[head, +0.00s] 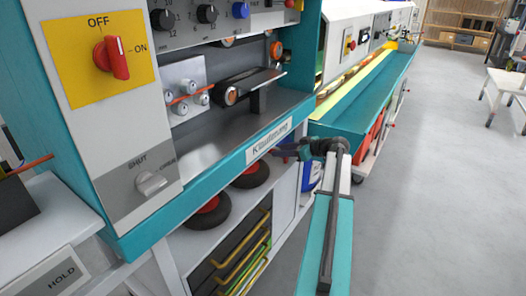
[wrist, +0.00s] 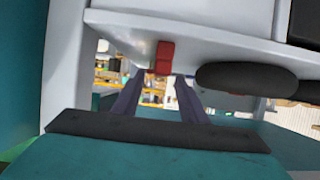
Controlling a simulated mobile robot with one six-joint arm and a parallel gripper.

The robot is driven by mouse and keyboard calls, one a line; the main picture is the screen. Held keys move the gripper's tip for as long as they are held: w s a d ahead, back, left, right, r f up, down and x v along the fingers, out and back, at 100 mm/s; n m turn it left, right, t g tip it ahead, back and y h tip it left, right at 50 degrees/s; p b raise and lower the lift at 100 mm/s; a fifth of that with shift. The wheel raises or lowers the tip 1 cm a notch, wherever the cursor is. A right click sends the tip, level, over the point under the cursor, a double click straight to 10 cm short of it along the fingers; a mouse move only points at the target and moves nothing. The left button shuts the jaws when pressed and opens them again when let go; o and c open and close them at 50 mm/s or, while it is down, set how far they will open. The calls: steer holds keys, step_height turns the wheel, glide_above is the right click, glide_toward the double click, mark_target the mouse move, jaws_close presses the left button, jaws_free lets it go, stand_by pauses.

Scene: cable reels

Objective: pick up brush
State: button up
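I cannot make out a brush for certain in either view. In the head view my gripper (head: 288,150) is beside the front edge of the teal machine, below the right end of its label strip. In the wrist view the two dark purple fingers of my gripper (wrist: 162,78) stand apart with nothing between them. A small red block (wrist: 163,57) on a pale edge shows just beyond the fingertips; I cannot tell what it is.
The teal machine (head: 215,172) fills the left, with knobs, a red switch (head: 112,57) and rollers. Its lower shelf holds black-and-red wheels (head: 208,213) and yellow-handled items. A long teal trough (head: 365,95) runs behind.

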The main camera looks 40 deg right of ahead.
steer(key=shift+b+x, duration=0.35)
steer(key=shift+x, duration=1.75)
steer(key=shift+s+f, duration=0.1)
jaws_close()
steer(key=shift+r, duration=0.7)
step_height(320, 180, up, 2)
steer(key=shift+r+p, duration=0.1)
steer(key=shift+p, duration=0.45)
steer(key=s+d+p, duration=0.1)
steer(key=s+d, duration=0.3)
steer(key=s, duration=1.3)
steer(key=shift+s+d+p, duration=0.2)
steer(key=shift+s+p, duration=0.05)
steer(key=shift+p, duration=0.15)
steer(key=shift+a, duration=0.1)
